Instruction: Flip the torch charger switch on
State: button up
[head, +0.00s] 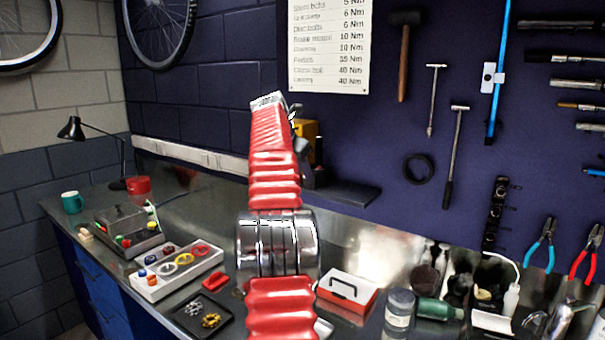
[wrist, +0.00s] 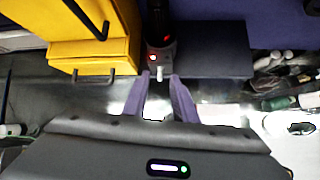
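The torch charger (wrist: 161,48) is a dark upright unit with a red light on its front in the wrist view. A small pale switch lever (wrist: 159,72) sticks out below the light. My gripper (wrist: 160,78) is open, with its two fingertips apart, one on either side of the lever's end. I cannot tell whether either finger touches it. In the head view my red arm stands in front of the charger, and my gripper is not clearly visible.
A yellow box (wrist: 98,45) stands close to the left of the charger, and a dark shelf (wrist: 212,50) lies to its right. The shelf (head: 343,193) also shows in the head view. The bench below holds a parts tray (head: 150,284), a red-and-white box (head: 347,294) and several bottles.

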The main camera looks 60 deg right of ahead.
jog(key=v, duration=1.2)
jog(key=shift+a, duration=0.15)
jog(key=shift+r, duration=0.1)
